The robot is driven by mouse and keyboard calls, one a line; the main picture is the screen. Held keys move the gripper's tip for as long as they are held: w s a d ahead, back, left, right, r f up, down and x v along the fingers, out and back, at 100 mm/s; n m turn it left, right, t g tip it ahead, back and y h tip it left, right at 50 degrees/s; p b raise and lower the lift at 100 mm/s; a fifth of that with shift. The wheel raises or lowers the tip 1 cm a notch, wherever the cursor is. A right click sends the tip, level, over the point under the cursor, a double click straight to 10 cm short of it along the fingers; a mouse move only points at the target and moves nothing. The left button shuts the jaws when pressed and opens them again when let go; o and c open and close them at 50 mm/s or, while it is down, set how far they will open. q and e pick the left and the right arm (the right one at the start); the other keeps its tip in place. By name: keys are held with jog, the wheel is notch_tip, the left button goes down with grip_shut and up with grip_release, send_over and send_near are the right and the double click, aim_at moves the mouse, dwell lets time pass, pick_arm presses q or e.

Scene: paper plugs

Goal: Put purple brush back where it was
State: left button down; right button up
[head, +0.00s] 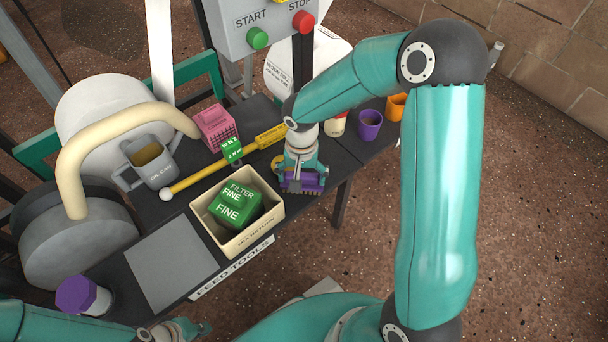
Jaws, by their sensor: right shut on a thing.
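The purple brush (302,186) is at the right part of the dark table, with its bristles facing the table's front edge. My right gripper (300,172) reaches down from above and is shut on the brush. I cannot tell whether the brush touches the table. My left gripper (186,330) is at the bottom left, off the table's front edge and away from the brush. It is small and partly cut off, so its jaw state is unclear.
A cream bin (268,222) holding green filter blocks stands left of the brush. Behind are a yellow-handled tool (215,165), a pink basket (214,124) and a grey oil can (150,165). Purple (370,127) and orange (397,107) cups stand right. A grey plate (170,262) is bare.

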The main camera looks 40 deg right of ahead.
aim_at(302, 176)
jog(key=o, duration=0.7)
jog(key=shift+f, duration=0.1)
jog(key=shift+r, duration=0.3)
notch_tip(302, 176, up, 12)
jog(key=p, duration=0.4)
jog(key=shift+f, duration=0.15)
